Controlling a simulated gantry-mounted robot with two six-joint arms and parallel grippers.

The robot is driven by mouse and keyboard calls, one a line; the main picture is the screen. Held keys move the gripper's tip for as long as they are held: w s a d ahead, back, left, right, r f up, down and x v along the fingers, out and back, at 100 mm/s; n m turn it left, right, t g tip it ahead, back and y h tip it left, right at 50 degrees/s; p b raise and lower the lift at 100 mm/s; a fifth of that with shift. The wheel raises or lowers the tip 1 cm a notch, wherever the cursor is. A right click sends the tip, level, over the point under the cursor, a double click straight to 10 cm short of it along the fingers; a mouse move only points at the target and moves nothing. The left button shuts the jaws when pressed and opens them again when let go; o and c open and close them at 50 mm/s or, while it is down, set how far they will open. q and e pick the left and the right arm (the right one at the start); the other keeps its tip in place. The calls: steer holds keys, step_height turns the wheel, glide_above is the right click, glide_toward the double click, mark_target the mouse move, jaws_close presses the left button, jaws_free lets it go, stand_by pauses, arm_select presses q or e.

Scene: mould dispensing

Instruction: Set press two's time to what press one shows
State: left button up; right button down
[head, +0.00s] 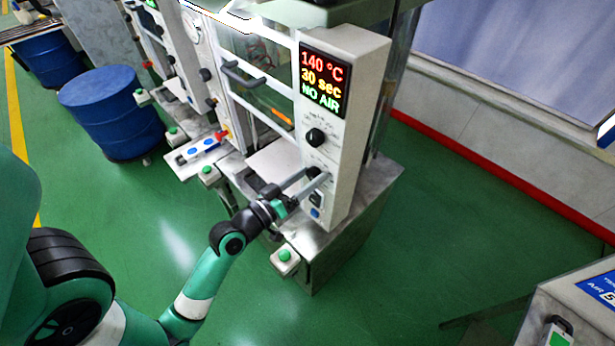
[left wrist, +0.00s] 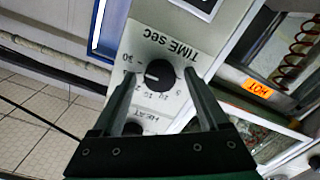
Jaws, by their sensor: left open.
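The near press has a white control panel (head: 342,110) whose display (head: 324,79) reads 140 °C, 30 sec and NO AIR. Below it are an upper black knob (head: 315,137) and a lower one (head: 313,171). My left gripper (head: 316,175) is open at the lower part of this panel. In the left wrist view its fingers (left wrist: 159,77) stand either side of a round black knob (left wrist: 159,73) labelled TIME sec, with a gap on both sides. The knob's scale includes 30. Another press (head: 165,45) stands behind to the left; its display is mostly cut off.
Blue drums (head: 110,110) stand at the left. Push-button boxes (head: 285,258) stick out in front of the presses. A red-edged wall base (head: 500,172) runs along the right. A metal cabinet (head: 560,305) stands at lower right. Open green floor lies in front.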

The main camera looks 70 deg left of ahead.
arm_select(q)
steer(key=shift+s, duration=0.1)
steer(key=b+v, duration=0.1)
steer(key=v, duration=1)
steer(key=shift+s+d, duration=0.15)
steer(key=shift+s, duration=0.05)
